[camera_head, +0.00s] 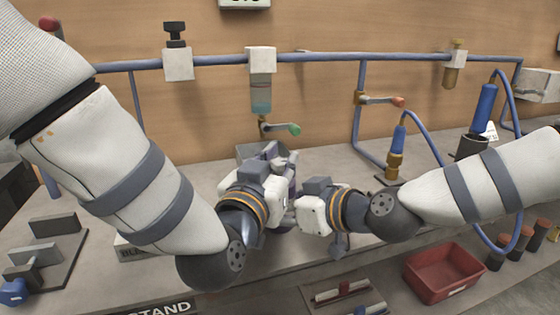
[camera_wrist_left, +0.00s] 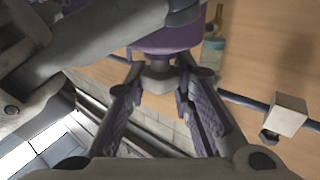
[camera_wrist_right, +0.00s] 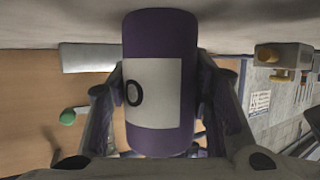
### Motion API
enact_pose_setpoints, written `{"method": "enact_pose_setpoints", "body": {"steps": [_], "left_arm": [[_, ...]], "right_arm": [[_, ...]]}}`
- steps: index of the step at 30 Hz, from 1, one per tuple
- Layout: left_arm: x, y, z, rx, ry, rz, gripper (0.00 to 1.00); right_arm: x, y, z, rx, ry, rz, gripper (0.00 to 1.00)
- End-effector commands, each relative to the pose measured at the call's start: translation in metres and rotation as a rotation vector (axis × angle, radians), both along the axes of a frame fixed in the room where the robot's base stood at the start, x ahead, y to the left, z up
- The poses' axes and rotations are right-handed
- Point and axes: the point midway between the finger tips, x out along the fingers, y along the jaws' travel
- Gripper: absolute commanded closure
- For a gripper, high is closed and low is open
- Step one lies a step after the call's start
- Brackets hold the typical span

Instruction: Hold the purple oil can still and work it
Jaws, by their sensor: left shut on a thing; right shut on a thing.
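The purple oil can (camera_head: 291,178) is at the middle of the head view, mostly hidden by both of my grippers. In the right wrist view its purple body with a white label (camera_wrist_right: 155,90) stands between the fingers of my right gripper (camera_wrist_right: 160,105), which is shut on it. My left gripper (camera_head: 277,183) is at the can's upper part from the left. In the left wrist view a purple part of the can (camera_wrist_left: 175,38) and a grey neck show by the fingers of the left gripper (camera_wrist_left: 163,85), which is shut on the can's upper part. The exact left contact is unclear.
Above and behind the can hangs a clear reservoir (camera_head: 261,95) on a blue pipe, with a green-tipped lever (camera_head: 282,128) below it. A red bin (camera_head: 443,272) stands at the front right. Blue hoses and an upright blue tool (camera_head: 397,145) are to the right.

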Motion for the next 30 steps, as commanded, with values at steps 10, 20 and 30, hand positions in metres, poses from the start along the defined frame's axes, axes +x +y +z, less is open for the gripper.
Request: {"method": "enact_pose_setpoints", "body": {"steps": [10, 20, 30], "left_arm": [[0.002, 0.001, 0.003, -0.003, -0.009, 0.005, 0.69], [0.001, 0.001, 0.001, -0.001, -0.003, 0.002, 0.56], [-0.056, 0.019, 0.001, -0.001, -0.002, 0.002, 0.56]], "right_arm": [[-0.002, 0.001, -0.002, -0.003, 0.005, 0.006, 0.9], [-0.001, 0.0, -0.002, -0.001, 0.004, 0.002, 0.9], [-0.001, 0.0, -0.002, -0.001, 0.004, 0.0, 0.9]]}}
